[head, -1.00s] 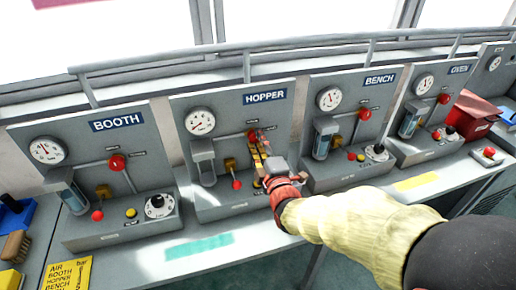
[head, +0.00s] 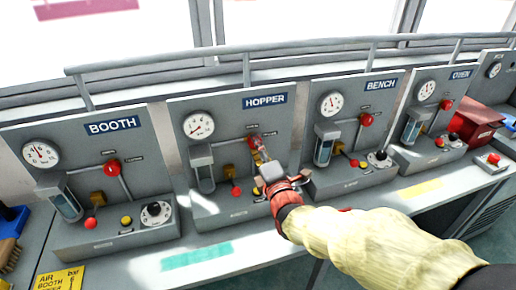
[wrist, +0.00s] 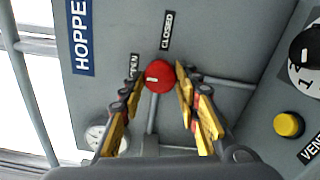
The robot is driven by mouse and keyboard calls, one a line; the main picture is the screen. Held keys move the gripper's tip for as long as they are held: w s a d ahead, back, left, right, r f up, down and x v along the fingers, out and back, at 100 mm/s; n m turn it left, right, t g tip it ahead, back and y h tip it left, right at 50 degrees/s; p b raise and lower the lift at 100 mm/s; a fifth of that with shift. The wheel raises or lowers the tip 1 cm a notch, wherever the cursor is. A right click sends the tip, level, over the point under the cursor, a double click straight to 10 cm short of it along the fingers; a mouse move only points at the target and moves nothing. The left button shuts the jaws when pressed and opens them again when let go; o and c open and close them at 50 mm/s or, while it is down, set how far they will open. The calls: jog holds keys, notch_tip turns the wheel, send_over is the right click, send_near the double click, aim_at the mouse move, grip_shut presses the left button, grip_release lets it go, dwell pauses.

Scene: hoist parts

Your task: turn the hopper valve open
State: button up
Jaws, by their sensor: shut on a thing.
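The hopper valve is a round red knob (head: 254,141) on the upright grey HOPPER panel (head: 225,125). The wrist view shows the knob (wrist: 158,76) between the yellow-padded fingers of my gripper (wrist: 158,80), with a short white mark on its face. The gripper is shut on the knob. An OPEN label (wrist: 134,66) lies left of the knob and a CLOSED label (wrist: 167,30) above it in the wrist view. In the head view my gripper (head: 261,152) partly covers the panel's right part.
The BOOTH panel (head: 80,150) stands left, with the BENCH panel (head: 350,115) and OVEN panel (head: 435,105) right, each with similar red knobs. On the hopper panel are a gauge (head: 198,125), a sight glass (head: 203,170) and a yellow button (wrist: 288,124). A rail (head: 300,45) runs behind.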

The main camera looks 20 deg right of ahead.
jog(key=o, duration=1.2)
jog(key=shift+c, duration=0.2)
jog(key=s, duration=1.2)
